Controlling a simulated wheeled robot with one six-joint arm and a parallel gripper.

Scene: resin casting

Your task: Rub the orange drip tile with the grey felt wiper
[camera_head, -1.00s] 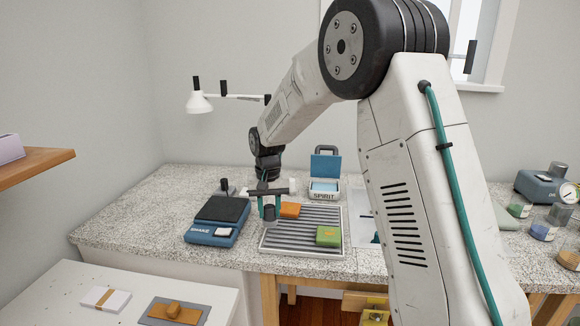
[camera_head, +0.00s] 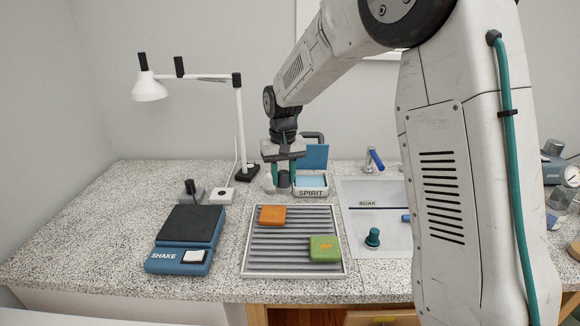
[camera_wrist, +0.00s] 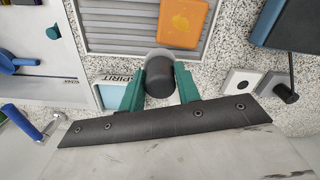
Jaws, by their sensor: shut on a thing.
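The orange drip tile (camera_head: 272,215) lies on the ribbed grey tray (camera_head: 245,262), at its far left. It also shows at the top of the wrist view (camera_wrist: 183,22), with a faint lighter mark on its face. My gripper (camera_head: 284,175) is behind the tray, left of the SPIRIT box. Its green fingers (camera_wrist: 160,88) are shut on the grey felt wiper (camera_wrist: 158,75), which has a dark rounded end and a paler grey part beyond. The wiper (camera_head: 284,181) is apart from the orange tile. Its felt face is hidden from the wrist camera.
A green tile (camera_head: 324,249) with orange marks lies at the tray's near right. The SPIRIT box (camera_head: 311,192) with a raised blue lid stands close to my gripper. A SHAKE device (camera_head: 180,262) is left, a lamp (camera_head: 240,130) behind, a SOAK mat (camera_head: 385,240) with a teal knob right.

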